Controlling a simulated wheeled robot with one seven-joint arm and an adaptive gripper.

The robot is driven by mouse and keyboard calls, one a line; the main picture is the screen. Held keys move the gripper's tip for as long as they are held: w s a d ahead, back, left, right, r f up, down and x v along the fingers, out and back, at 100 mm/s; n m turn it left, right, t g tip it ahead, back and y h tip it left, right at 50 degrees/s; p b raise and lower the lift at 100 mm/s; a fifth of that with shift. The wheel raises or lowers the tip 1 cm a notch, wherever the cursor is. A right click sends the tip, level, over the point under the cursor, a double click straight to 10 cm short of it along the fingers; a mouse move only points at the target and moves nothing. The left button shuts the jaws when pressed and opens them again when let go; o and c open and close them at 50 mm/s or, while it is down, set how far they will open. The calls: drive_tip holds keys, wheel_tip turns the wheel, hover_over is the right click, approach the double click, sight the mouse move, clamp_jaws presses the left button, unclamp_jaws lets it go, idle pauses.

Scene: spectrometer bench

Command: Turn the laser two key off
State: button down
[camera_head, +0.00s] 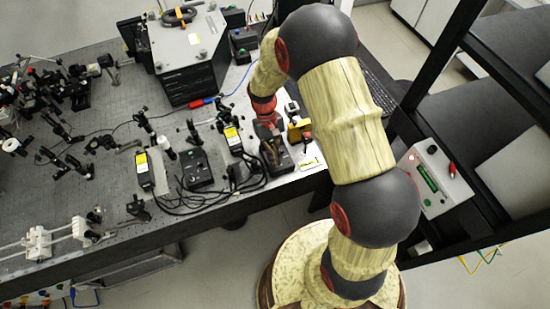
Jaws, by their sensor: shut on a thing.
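My arm reaches down from the top middle to the front right part of the optical bench. My gripper (270,140) is at its lower end, below the red wrist part, and is shut on the laser two key at a small dark box (279,161) near the bench edge. The key itself is too small and too covered by the gripper to make out, so its turn position cannot be told.
A yellow block (299,130) stands just right of the gripper. Black controller boxes (196,170) and tangled cables lie to the left. A white instrument box (436,178) sits on the right shelf.

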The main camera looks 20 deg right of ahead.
drive_tip(key=c, duration=2)
unclamp_jaws()
drive_tip(key=shift+c, duration=0.2)
drive_tip(key=v, duration=1.2)
